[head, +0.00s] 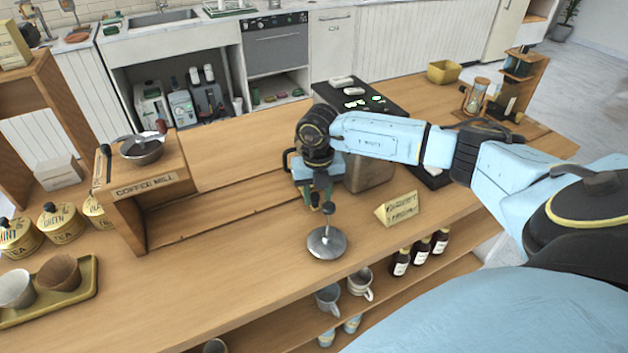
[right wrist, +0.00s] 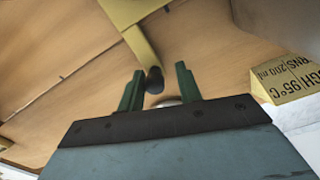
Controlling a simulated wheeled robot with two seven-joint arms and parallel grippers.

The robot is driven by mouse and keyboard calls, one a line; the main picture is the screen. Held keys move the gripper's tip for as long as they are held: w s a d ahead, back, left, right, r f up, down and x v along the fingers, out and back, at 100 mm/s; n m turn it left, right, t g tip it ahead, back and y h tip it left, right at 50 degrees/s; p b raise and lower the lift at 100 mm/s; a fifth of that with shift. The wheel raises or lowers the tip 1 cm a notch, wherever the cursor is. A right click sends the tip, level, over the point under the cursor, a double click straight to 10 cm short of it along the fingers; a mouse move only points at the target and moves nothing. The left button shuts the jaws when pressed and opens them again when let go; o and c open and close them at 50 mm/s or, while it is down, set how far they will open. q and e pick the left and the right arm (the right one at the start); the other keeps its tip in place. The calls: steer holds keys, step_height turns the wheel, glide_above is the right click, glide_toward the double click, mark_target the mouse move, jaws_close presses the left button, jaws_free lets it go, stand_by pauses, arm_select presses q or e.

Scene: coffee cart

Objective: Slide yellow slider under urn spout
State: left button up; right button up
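My right gripper (head: 318,200) reaches down over the wooden counter, in front of a boxy metal body, perhaps the urn (head: 368,175), mostly behind my arm. In the right wrist view its two green fingers (right wrist: 158,88) are apart with nothing clamped. A yellow bar (right wrist: 144,45) with a dark rounded end appears between and beyond the fingertips; it may be the yellow slider, but I cannot tell whether it touches them. In the head view a shiny round metal disc (head: 327,243) with an upright knobbed stem stands just below the gripper. No spout is clear. My left gripper is not in view.
A yellow tent card (head: 398,208) stands right of the disc. Bottles (head: 420,252) and cups (head: 330,300) are on the shelf below the front edge. A wooden coffee mill stand (head: 145,185) is at left, with a tray (head: 92,290) of cups. Counter between is clear.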

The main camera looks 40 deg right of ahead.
steer(key=shift+o, duration=0.3)
steer(key=shift+a, duration=0.15)
step_height(320, 180, up, 13)
steer(key=shift+r, duration=0.2)
stand_by(0.5)
